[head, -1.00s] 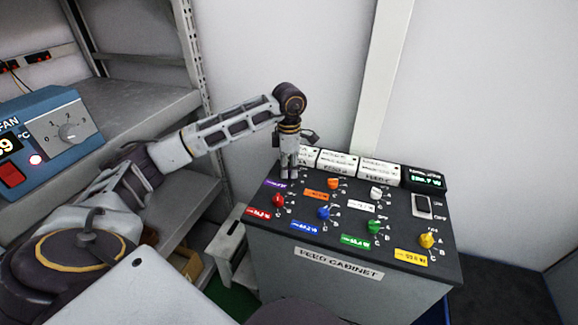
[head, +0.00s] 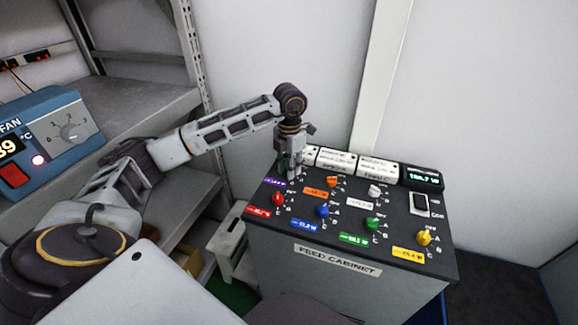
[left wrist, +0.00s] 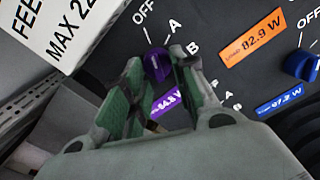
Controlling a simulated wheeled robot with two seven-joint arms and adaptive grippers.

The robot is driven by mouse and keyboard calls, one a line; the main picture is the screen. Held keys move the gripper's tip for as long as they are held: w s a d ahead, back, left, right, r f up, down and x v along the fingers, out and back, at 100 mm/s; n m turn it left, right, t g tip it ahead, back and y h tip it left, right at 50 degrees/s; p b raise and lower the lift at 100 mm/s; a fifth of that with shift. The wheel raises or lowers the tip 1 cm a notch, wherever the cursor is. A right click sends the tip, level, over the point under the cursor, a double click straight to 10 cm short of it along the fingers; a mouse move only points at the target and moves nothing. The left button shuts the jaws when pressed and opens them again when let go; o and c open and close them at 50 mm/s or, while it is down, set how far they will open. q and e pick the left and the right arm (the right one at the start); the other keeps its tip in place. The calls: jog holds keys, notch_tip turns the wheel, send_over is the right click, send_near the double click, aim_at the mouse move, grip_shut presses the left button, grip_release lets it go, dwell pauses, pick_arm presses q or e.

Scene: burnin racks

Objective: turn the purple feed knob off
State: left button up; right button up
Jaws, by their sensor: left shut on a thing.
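The purple feed knob (left wrist: 157,64) shows in the left wrist view, on the dark panel beside its printed OFF, A, B and C marks. My left gripper (left wrist: 160,60) is shut on it, with a green-padded finger on each side. The fingers cover part of the knob, and I cannot tell which mark it points to. A purple readout (left wrist: 167,101) sits beside it, partly hidden. In the head view my left gripper (head: 290,172) points down at the back left corner of the feed cabinet (head: 375,287) and hides the knob. My right gripper is out of view.
Close by are the orange knob (head: 332,181), red knob (head: 278,198) and blue knob (head: 322,211). White, green and yellow knobs stand farther right. White label blocks (head: 337,162) line the back edge. A fan unit (head: 48,140) sits on the left shelf.

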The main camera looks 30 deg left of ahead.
pick_arm(q)
jog(key=shift+n, duration=0.4)
jog(key=o, duration=0.9)
jog(key=shift+r, duration=5.95)
